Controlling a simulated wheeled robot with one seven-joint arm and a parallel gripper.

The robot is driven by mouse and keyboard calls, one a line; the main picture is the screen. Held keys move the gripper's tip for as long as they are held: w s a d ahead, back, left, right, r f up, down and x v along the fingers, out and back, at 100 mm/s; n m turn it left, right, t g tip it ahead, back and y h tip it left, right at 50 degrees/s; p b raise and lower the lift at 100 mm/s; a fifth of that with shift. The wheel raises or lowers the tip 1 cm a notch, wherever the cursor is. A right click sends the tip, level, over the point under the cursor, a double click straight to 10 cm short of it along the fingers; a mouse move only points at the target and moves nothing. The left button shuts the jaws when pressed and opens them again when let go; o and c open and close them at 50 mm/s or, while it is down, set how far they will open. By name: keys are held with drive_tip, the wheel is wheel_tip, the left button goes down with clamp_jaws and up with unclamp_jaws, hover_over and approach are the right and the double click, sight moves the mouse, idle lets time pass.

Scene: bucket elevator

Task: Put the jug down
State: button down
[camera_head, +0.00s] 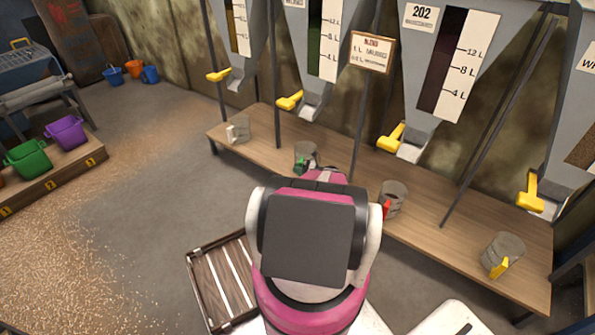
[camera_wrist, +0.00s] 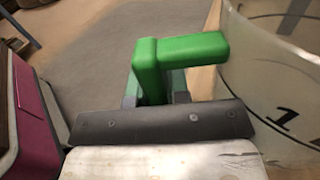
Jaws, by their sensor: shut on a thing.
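The jug with the green handle (camera_head: 306,152) is at the bench, below the second hopper from the left. In the wrist view its clear, curved wall (camera_wrist: 275,75) with a black mark "1" fills the right side. My gripper (camera_wrist: 155,92) is shut on its green handle (camera_wrist: 185,50). The jug looks upright. My arm hides part of the jug and the gripper in the head view, and I cannot tell whether its base touches the bench.
The wooden bench (camera_head: 270,125) also holds jugs with white (camera_head: 240,128), red (camera_head: 394,197) and yellow (camera_head: 503,250) handles. Hoppers with yellow levers (camera_head: 290,100) hang above. A slatted crate (camera_head: 222,280) lies on the floor. Coloured buckets (camera_head: 66,132) stand at the left.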

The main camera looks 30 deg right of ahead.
drive_tip(key=shift+f, duration=0.6)
drive_tip(key=c, duration=1.1)
unclamp_jaws()
drive_tip(key=shift+r, duration=0.2)
drive_tip(key=v, duration=1.2)
